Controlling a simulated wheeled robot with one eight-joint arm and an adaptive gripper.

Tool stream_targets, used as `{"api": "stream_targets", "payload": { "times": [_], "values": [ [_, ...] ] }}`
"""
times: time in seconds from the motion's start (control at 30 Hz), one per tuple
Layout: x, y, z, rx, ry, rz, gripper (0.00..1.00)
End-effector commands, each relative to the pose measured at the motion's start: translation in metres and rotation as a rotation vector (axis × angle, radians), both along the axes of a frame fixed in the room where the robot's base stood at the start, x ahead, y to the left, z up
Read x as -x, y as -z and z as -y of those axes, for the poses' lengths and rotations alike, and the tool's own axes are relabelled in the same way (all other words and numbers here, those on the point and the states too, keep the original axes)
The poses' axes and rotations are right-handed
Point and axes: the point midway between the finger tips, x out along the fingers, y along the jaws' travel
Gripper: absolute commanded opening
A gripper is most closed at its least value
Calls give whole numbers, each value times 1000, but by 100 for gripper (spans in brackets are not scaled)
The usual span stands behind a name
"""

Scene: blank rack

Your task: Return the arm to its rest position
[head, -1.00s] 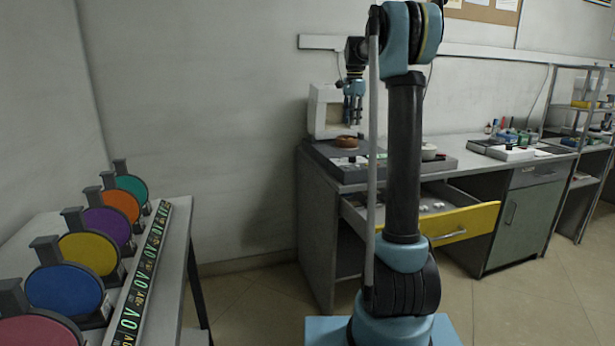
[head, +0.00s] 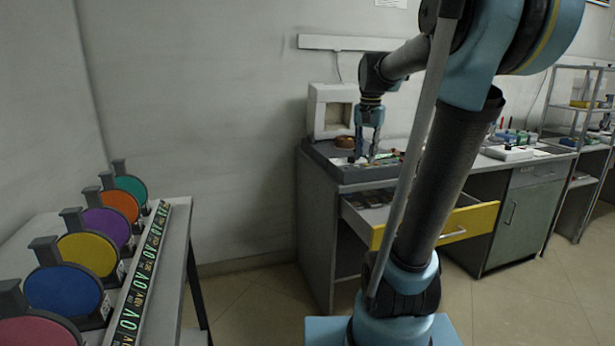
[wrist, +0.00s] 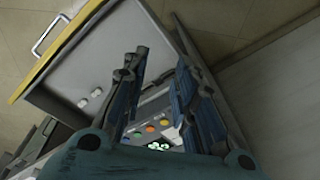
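My gripper (head: 364,157) hangs pointing down at the end of my arm, in front of the desk at the far wall. In the wrist view my gripper (wrist: 160,65) has its two blue fingers apart, with nothing held between them. The open drawer with a yellow front (head: 472,222) lies below it. The drawer (wrist: 62,50) also shows in the wrist view, with small white pieces inside. My arm hides part of the drawer and desk in the head view.
The desk (head: 370,172) holds a brown round object (head: 345,142) and a white machine (head: 330,110). A table (head: 178,240) at the left carries several coloured discs, including a yellow disc (head: 88,252), and a display strip (head: 140,285). Floor between them is clear.

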Motion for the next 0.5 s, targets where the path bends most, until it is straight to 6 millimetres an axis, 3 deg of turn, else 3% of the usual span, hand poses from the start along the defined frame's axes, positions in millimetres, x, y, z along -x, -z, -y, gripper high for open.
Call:
{"api": "stream_targets", "payload": {
  "times": [0.1, 0.5],
  "values": [
    [34, 20, 1, 8, -65, 10, 26],
    [131, 96, 3, 39, -287, 41, 26]
  ]
}}
